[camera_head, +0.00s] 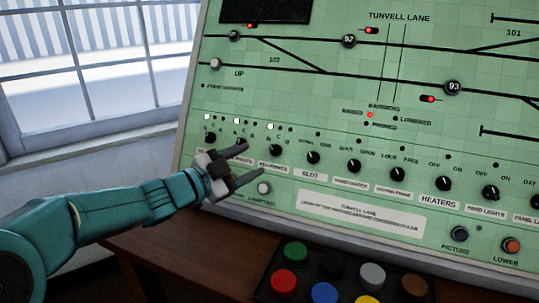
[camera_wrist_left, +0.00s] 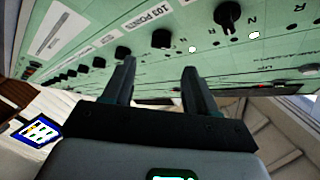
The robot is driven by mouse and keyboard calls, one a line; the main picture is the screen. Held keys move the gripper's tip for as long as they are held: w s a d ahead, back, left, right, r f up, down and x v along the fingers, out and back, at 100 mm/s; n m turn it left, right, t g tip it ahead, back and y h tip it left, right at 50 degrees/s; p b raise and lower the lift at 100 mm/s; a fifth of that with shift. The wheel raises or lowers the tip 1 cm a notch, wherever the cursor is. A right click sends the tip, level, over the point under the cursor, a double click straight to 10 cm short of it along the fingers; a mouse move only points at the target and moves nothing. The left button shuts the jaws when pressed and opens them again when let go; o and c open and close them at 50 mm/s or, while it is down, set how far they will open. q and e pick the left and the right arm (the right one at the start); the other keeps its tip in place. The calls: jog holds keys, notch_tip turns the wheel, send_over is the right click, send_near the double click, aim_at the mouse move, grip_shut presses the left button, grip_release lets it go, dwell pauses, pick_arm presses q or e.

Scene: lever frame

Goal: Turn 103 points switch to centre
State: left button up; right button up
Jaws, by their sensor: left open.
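The 103 points switch is a small black rotary knob (camera_head: 275,151) on the green panel, with a white label below it and a lit white lamp above left. Its pointer is too small to read surely. In the wrist view the knob (camera_wrist_left: 161,38) is just beyond the fingertips, near the "103 POINTS" label (camera_wrist_left: 90,12). My left gripper (camera_head: 253,159) is open and empty, just left of the knob in the head view. Its fingers (camera_wrist_left: 159,66) are on either side of the line to the knob, with no contact visible. My right gripper is not in view.
Neighbouring knobs are close by: one at left (camera_head: 210,137), the slot knob (camera_head: 313,157) at right. A pale button (camera_head: 263,188) is below the gripper. A box of coloured buttons (camera_head: 335,268) stands on the brown desk (camera_head: 190,262). A window (camera_head: 90,60) is at left.

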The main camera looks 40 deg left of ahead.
aim_at(275, 149)
pick_arm(q)
jog(key=x, duration=0.7)
jog(key=c, duration=1.1)
